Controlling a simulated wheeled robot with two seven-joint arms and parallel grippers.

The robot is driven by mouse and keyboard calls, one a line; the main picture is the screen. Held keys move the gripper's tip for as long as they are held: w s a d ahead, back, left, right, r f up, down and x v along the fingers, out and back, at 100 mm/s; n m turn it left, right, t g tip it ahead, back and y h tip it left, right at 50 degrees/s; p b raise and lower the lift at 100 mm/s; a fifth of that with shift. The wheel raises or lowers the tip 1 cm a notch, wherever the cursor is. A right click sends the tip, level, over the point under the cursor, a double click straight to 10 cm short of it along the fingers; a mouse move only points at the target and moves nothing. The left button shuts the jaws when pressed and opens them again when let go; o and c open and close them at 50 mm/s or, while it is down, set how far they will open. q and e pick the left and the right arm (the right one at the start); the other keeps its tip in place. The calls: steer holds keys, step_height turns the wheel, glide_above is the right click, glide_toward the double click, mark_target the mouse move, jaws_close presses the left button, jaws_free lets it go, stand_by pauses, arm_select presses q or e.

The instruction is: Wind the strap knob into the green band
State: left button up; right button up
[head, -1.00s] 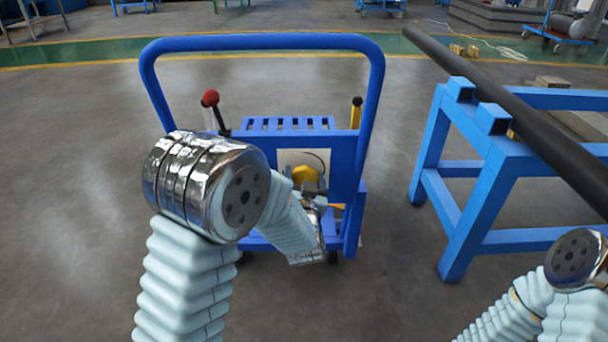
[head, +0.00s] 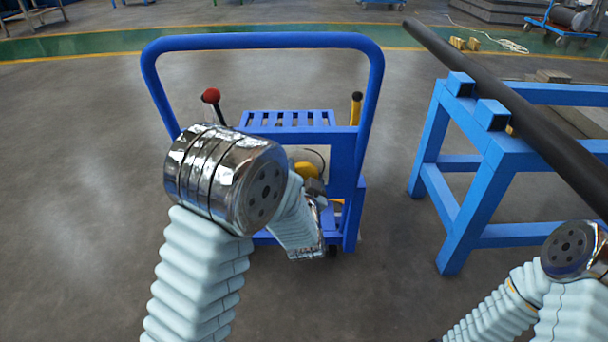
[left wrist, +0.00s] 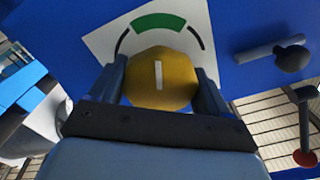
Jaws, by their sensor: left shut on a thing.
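The strap knob (left wrist: 162,80) is yellow and faceted, with a white line on its face. It sits on a white dial plate (left wrist: 105,42) on a blue panel. The green band (left wrist: 160,22) is an arc above the knob in the left wrist view, with black arcs at both sides. The white line points up toward the green band. My left gripper (left wrist: 160,88) is shut on the knob, one finger on each side. In the head view the knob (head: 305,168) shows partly behind my left gripper (head: 314,187). My right gripper is out of view.
The knob's panel belongs to a blue cart (head: 346,150) with a tall tube handle. A blue stand (head: 460,200) with a long dark bar (head: 520,115) is at the right.

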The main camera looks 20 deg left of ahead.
arm_select(q)
steer(key=o, duration=1)
steer(key=shift+f, duration=0.1)
steer(key=b+v, duration=1)
steer(key=v, duration=0.4)
steer(key=shift+w, duration=0.15)
step_height(320, 180, down, 17)
steer(key=w+g+h+p, duration=0.2)
steer(key=g+h+p, duration=0.3)
steer(key=g+p, duration=0.1)
steer(key=s+d+f+n+g+h+p, duration=0.2)
steer(key=s+f+n+g+h+p, duration=0.2)
steer(key=s+f+g, duration=0.6)
steer(key=s+f+n, duration=0.1)
steer(key=s+f, duration=0.5)
steer(key=s, duration=0.2)
steer(key=shift+g, duration=0.3)
